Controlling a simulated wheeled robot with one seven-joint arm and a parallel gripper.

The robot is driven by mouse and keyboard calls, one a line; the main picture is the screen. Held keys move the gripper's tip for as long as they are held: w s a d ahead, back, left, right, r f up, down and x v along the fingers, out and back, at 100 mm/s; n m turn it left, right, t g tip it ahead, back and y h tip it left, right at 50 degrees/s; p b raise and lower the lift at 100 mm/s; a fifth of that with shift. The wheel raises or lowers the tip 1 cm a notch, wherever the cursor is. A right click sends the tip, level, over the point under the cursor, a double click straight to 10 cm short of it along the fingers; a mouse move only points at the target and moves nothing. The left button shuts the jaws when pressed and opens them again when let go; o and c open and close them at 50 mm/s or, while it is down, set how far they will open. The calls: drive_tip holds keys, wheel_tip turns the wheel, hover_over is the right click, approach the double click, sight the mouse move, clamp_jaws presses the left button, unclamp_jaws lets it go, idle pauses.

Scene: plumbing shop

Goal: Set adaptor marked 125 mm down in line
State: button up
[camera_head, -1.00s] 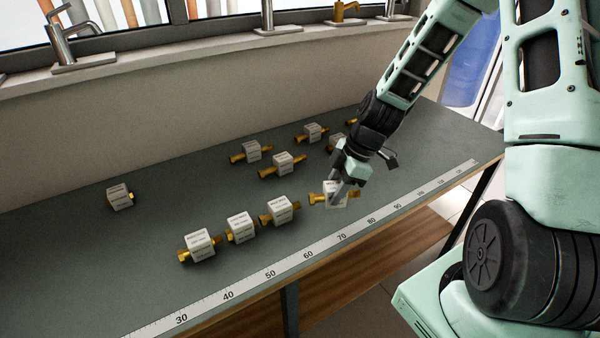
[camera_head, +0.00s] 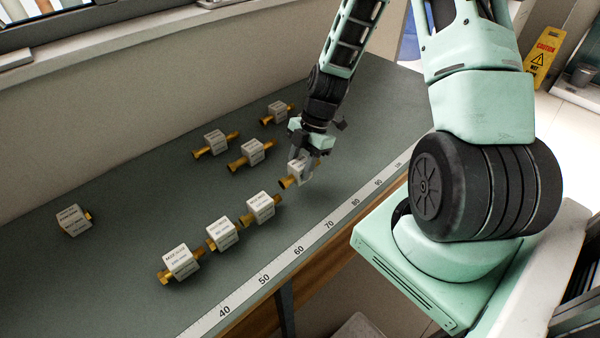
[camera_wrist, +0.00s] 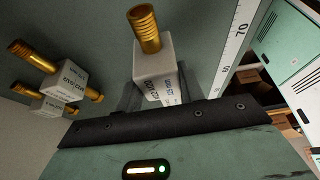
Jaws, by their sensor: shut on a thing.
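My gripper (camera_head: 306,168) is shut on an adaptor (camera_head: 297,171), a white labelled cube with brass threaded ends.
Behind the row lie more adaptors, (camera_head: 215,142), (camera_head: 252,152) and (camera_head: 278,112). A lone adaptor (camera_head: 74,220) sits at the far left. A white ruler strip (camera_head: 265,280) runs along the front edge of the bench (camera_head: 120,290). The left part of the bench is mostly clear.

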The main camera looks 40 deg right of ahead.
sight(300, 174)
drive_tip(key=shift+f+p, duration=0.3)
drive_tip(key=shift+f, duration=1.5)
drive_tip(key=shift+f, duration=0.2)
drive_tip(key=o, duration=1.1)
drive_tip(key=shift+c, duration=0.2)
drive_tip(key=shift+r, duration=0.15)
